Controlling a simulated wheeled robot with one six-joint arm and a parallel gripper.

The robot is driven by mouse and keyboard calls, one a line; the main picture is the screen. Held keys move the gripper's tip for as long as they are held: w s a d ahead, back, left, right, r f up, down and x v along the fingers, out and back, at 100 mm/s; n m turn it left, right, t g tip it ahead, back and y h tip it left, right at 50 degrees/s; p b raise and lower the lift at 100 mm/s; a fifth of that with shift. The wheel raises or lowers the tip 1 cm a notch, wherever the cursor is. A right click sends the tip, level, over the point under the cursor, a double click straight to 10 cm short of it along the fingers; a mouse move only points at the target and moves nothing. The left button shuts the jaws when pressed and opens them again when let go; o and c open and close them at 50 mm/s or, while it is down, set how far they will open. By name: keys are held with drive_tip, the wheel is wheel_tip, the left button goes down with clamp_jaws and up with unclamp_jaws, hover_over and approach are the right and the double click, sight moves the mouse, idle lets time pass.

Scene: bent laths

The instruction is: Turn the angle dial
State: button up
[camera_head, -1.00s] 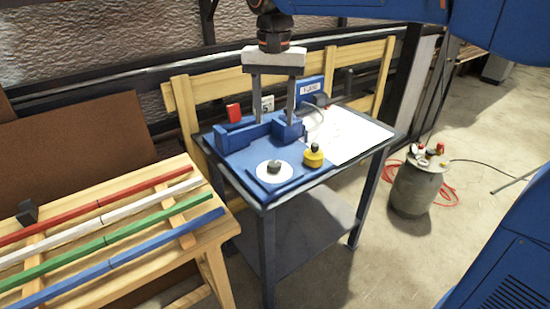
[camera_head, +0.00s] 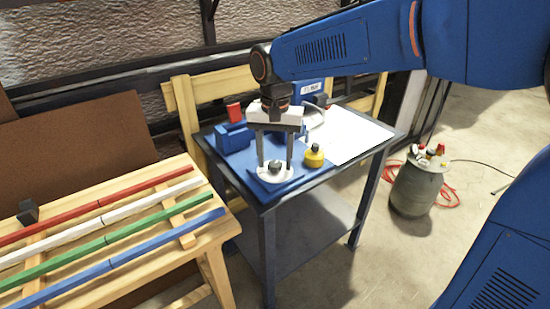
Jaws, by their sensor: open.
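The angle dial is a white disc (camera_head: 275,176) with a small dark knob (camera_head: 275,166) at its centre. It sits on the blue plate at the front of the small table. My gripper (camera_head: 275,165) points straight down over the dial. Its two grey fingers are apart, one on each side of the dark knob. I cannot tell whether the fingertips touch the disc or the knob. My gripper's body hides part of the blue bending machine (camera_head: 234,137) behind it.
A yellow knob (camera_head: 314,157) stands close to the right of the dial. A white sheet (camera_head: 350,138) covers the table's right side. Red, white, green and blue laths (camera_head: 110,265) lie on a wooden bench at left. A gas bottle (camera_head: 416,185) stands on the floor at right.

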drive_tip(key=c, duration=1)
drive_tip(key=shift+c, duration=0.2)
drive_tip(key=shift+n, duration=0.4)
drive_tip(key=n, duration=1.2)
drive_tip(key=shift+n, duration=2.4)
